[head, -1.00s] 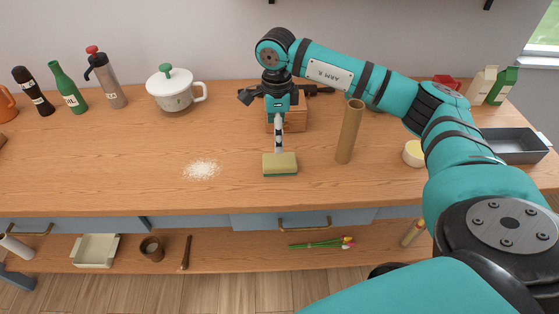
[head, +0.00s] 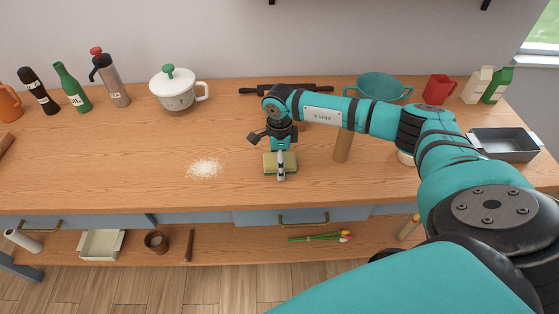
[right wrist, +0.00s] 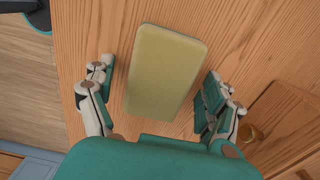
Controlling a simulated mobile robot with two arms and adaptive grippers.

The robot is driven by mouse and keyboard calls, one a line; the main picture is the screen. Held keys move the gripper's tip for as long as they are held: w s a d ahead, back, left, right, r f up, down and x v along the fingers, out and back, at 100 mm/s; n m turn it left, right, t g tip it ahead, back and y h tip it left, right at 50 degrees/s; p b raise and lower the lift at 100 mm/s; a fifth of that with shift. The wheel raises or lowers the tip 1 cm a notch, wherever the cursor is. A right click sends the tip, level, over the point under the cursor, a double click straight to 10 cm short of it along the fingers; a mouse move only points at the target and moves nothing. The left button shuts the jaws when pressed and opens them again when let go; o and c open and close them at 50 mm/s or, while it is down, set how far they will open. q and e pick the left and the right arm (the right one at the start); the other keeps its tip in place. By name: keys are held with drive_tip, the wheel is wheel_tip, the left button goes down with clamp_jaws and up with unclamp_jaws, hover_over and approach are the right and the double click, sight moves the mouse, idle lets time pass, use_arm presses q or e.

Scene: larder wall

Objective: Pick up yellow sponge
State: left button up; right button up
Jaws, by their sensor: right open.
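The yellow sponge (head: 271,165) lies flat on the wooden counter, with a green underside, to the right of a patch of white powder. My right gripper (head: 281,172) is low over the sponge and partly hides it in the head view. In the right wrist view the sponge (right wrist: 166,72) lies between the two spread fingers of my right gripper (right wrist: 157,92). The fingers are apart from its long sides, with counter showing on both sides. My left gripper does not show.
White powder (head: 204,169) lies left of the sponge. A lidded white pot (head: 175,92), bottles and a teal bowl (head: 379,87) stand farther back. The counter's front edge is close in front.

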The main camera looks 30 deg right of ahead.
drive_tip(key=c, duration=1.1)
drive_tip(key=shift+o, duration=0.2)
drive_tip(key=shift+r, duration=0.15)
drive_tip(key=shift+r+b, duration=0.6)
drive_tip(key=shift+r, duration=0.05)
drive_tip(key=shift+s+a+r+b, duration=0.1)
drive_tip(key=shift+s+r+b, duration=0.2)
drive_tip(key=shift+r, duration=0.15)
drive_tip(key=shift+s+a+r+b, duration=0.15)
drive_tip(key=shift+r+b, duration=0.1)
drive_tip(key=shift+r, duration=0.2)
drive_tip(key=s+a+r+b, duration=0.1)
drive_tip(key=s+a+b, duration=0.1)
drive_tip(key=s, duration=0.5)
drive_tip(key=s+a+b, duration=0.2)
drive_tip(key=s+a, duration=0.1)
drive_tip(key=s, duration=0.4)
drive_tip(key=shift+a+r, duration=0.3)
drive_tip(key=shift+r, duration=0.05)
